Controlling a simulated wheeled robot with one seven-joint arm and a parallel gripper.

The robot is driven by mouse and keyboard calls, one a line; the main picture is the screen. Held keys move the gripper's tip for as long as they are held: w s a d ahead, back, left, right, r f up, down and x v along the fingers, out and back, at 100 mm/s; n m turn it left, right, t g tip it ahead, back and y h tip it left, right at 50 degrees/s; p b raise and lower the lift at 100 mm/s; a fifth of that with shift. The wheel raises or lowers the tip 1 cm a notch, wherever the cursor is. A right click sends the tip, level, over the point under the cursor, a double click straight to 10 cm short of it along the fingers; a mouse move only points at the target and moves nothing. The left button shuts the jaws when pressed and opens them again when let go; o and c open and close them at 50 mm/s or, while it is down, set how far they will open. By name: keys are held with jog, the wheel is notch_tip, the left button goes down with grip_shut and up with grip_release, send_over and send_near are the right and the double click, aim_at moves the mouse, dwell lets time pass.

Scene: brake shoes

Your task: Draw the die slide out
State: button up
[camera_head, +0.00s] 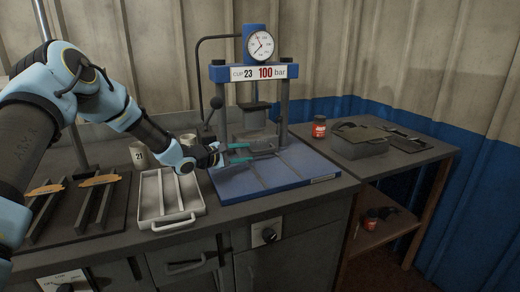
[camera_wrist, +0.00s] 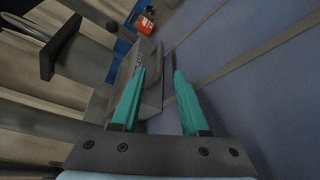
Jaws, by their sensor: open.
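The blue press (camera_head: 251,73) stands on the bench, with a gauge on top and a sign reading "CUP 23 100 bar". A grey die slide (camera_head: 262,149) with a bar handle (camera_wrist: 157,52) sits low in the press, on the blue bed (camera_head: 265,176). My gripper (camera_head: 246,153) comes in from the left at the press, low over the bed. In the wrist view my gripper (camera_wrist: 160,73) has its teal fingers apart, with part of the grey slide and its handle between and beyond the tips. Whether the fingers touch the handle cannot be told.
A white tray (camera_head: 180,218) stands left of the press, with a cup marked 21 (camera_head: 139,156) behind it. A dark rack with brake shoes (camera_head: 99,181) lies further left. A red jar (camera_head: 319,127) and a grey box (camera_head: 358,146) are on the right table. The front bed is clear.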

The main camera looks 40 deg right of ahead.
aim_at(259, 151)
jog(key=p+x, duration=0.2)
jog(key=x, duration=0.6)
jog(key=shift+d+f+p, duration=0.1)
jog(key=shift+d+p, duration=0.2)
jog(key=shift+d, duration=0.1)
grip_shut()
dwell(1.0)
